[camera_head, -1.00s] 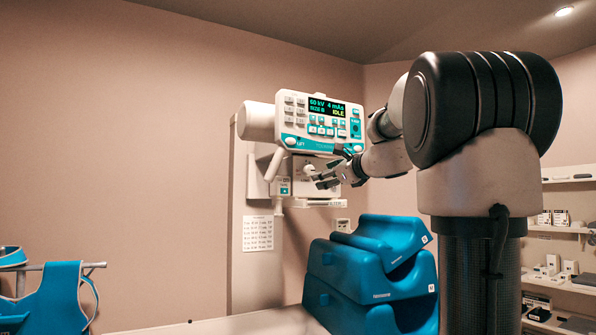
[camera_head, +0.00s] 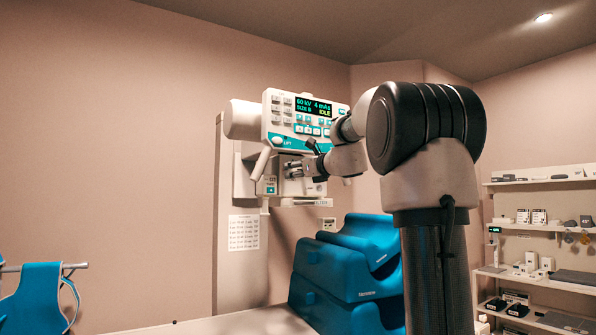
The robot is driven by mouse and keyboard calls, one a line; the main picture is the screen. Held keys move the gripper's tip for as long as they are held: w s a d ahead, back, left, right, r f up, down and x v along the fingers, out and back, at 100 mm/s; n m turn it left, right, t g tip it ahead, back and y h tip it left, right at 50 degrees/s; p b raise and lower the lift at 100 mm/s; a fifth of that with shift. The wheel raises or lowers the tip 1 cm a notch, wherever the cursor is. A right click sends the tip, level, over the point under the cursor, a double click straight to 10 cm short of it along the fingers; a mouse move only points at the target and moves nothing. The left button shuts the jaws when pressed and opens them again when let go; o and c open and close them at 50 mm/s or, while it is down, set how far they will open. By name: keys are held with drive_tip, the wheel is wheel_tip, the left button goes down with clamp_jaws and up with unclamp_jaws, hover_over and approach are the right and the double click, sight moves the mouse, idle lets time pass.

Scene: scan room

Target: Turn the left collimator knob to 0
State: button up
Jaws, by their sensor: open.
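The x-ray tube head (camera_head: 243,119) with its control panel (camera_head: 285,122) hangs on a wall column. The panel display (camera_head: 313,106) reads 60 kV, 4 mAs, SIZE B and IDLE. Below the panel is the collimator housing (camera_head: 243,180), partly hidden by my arm. My gripper (camera_head: 289,170) is in front of the collimator area, just under the panel, with its fingers pointing left. It is open. The left collimator knob cannot be made out at this size, and I cannot tell whether the fingers touch it.
Blue stacked positioning blocks (camera_head: 335,272) stand below my arm. A printed chart (camera_head: 243,232) hangs on the column. A blue apron (camera_head: 38,295) hangs on a rail at lower left. Shelves with small boxes (camera_head: 540,252) stand at right. The space left of the column is clear.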

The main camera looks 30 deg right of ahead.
drive_tip(key=shift+w, duration=0.1)
drive_tip(key=c, duration=1)
